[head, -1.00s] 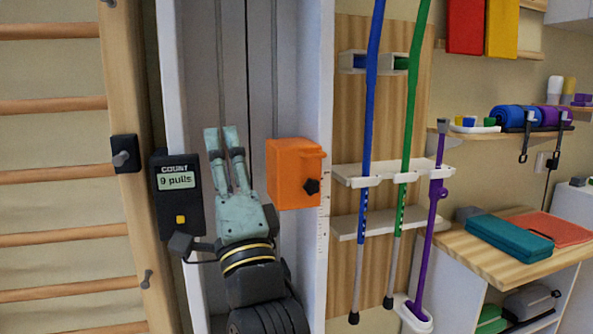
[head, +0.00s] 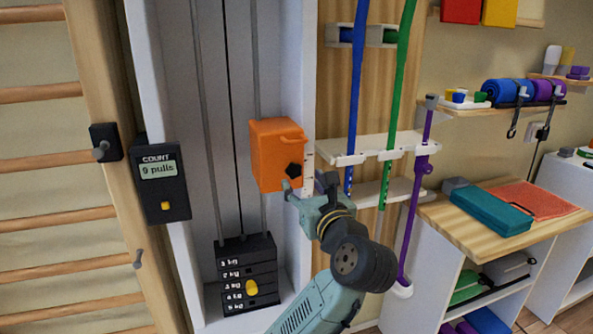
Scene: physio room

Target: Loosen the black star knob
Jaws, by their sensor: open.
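The black star knob (head: 294,170) is on the lower right of the front face of an orange box (head: 270,150). The box sits on the guide rods of a tall white frame. My gripper (head: 288,190) is just below the knob, with its pale green fingers pointing up and left. One fingertip shows close under the knob; the other is hard to make out. I cannot tell whether the fingertip touches the knob or the box. Nothing shows between the fingers.
A weight stack (head: 246,275) with a yellow pin stands low inside the frame. A black counter (head: 163,185) reading "9 pulls" is to the left. Blue (head: 355,90) and green (head: 398,90) poles and a purple crutch (head: 418,185) stand right of the frame. A wooden bench (head: 460,235) is further right.

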